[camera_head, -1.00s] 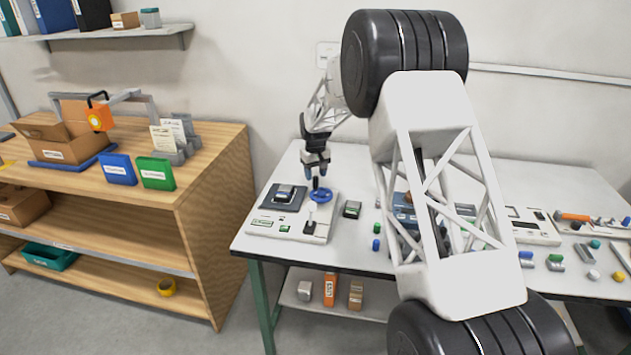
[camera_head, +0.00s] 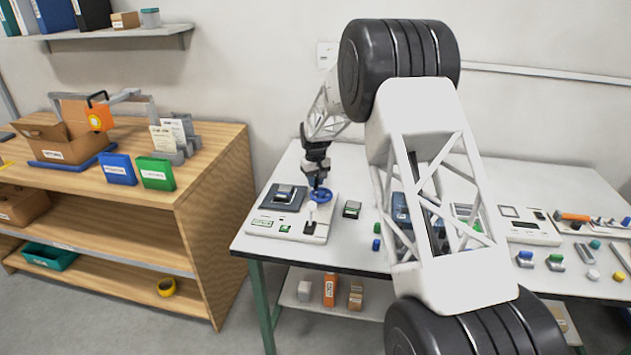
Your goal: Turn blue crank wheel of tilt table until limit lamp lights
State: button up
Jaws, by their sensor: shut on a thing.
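The tilt table (camera_head: 263,229) is a pale unit at the left end of the white bench, with a dark tilting plate (camera_head: 268,196) that bears a small block with a green front (camera_head: 284,192). Its blue crank wheel (camera_head: 325,197) lies flat at the back right of the unit. My gripper (camera_head: 317,183) points down from above and is shut on the wheel's upright dark handle, which its fingers mostly hide. A pale rounded knob (camera_head: 312,206) stands in front of the wheel. I cannot tell which part is the limit lamp or whether it is lit.
My arm hides the middle of the white bench (camera_head: 345,240). A small dark block with a green front (camera_head: 351,209) sits right of the tilt table. Small coloured pieces and another pale device (camera_head: 530,232) lie further right. A wooden shelf unit (camera_head: 215,165) stands left.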

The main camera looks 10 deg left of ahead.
jog(key=shift+m, duration=0.3)
grip_shut()
jog(key=shift+w+d+m, duration=0.15)
jog(key=shift+d+m, duration=0.05)
jog(key=shift+m, duration=0.45)
jog(key=shift+w+d+m, duration=0.15)
jog(key=shift+d+m, duration=0.05)
jog(key=shift+m, duration=0.45)
jog(key=o, duration=0.9)
grip_release()
jog(key=shift+r, duration=0.1)
jog(key=shift+r, duration=3.85)
